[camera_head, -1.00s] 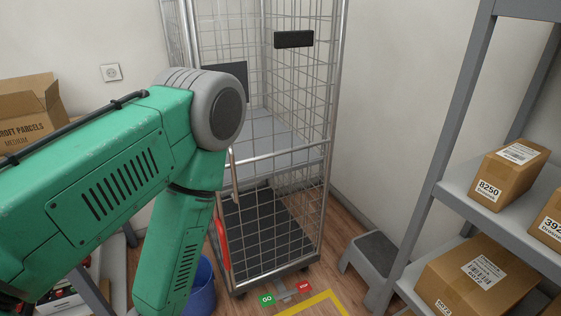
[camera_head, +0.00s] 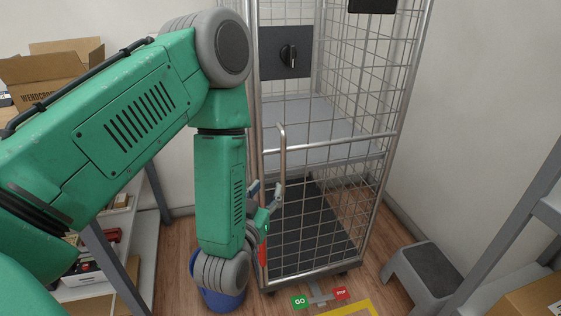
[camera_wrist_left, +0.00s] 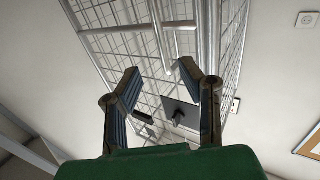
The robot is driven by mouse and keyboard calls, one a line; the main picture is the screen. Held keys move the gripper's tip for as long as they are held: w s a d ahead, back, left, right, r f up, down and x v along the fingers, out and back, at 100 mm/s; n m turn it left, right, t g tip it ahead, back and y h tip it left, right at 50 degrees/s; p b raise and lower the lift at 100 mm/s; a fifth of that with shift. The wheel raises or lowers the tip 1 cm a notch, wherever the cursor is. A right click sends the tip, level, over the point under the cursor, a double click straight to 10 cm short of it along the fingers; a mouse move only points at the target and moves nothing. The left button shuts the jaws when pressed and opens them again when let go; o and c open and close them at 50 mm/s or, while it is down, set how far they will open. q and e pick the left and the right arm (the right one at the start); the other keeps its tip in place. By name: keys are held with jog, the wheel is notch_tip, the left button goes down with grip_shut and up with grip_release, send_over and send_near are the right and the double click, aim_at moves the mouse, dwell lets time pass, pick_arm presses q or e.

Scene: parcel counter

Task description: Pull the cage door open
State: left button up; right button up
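The wire-mesh cage (camera_head: 412,75) stands upright ahead of me. Its lower front mesh door (camera_head: 335,141) has a top rail and looks closed. A bent metal tube handle (camera_head: 282,150) stands at the door's left side. My left gripper (camera_head: 266,191) is low at that left side, close to the handle's lower part. In the left wrist view its two fingers (camera_wrist_left: 161,72) are spread apart with nothing held between them. The cage's tubes and mesh lie beyond the fingertips. Whether a finger touches the handle cannot be told. My right gripper is not in view.
A dark plate with a black knob (camera_head: 289,54) is on the cage above the door. A blue bucket (camera_head: 222,299) stands below my left arm. A grey step stool (camera_head: 425,275) is at the right, near a shelf rack (camera_head: 520,225). Floor markers (camera_head: 300,301) lie before the cage.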

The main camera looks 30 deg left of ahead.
pick_arm(q)
send_near(282, 160)
jog(key=w+d, duration=0.1)
jog(key=w, duration=0.1)
jog(key=x, duration=0.4)
jog(key=a+x, duration=0.1)
jog(key=x, duration=0.4)
jog(key=shift+s+a+f+b, duration=0.15)
jog(key=shift+b, duration=0.2)
jog(key=shift+d, duration=0.4)
jog(key=shift+a, duration=0.55)
grip_shut()
jog(key=shift+a+f, duration=0.1)
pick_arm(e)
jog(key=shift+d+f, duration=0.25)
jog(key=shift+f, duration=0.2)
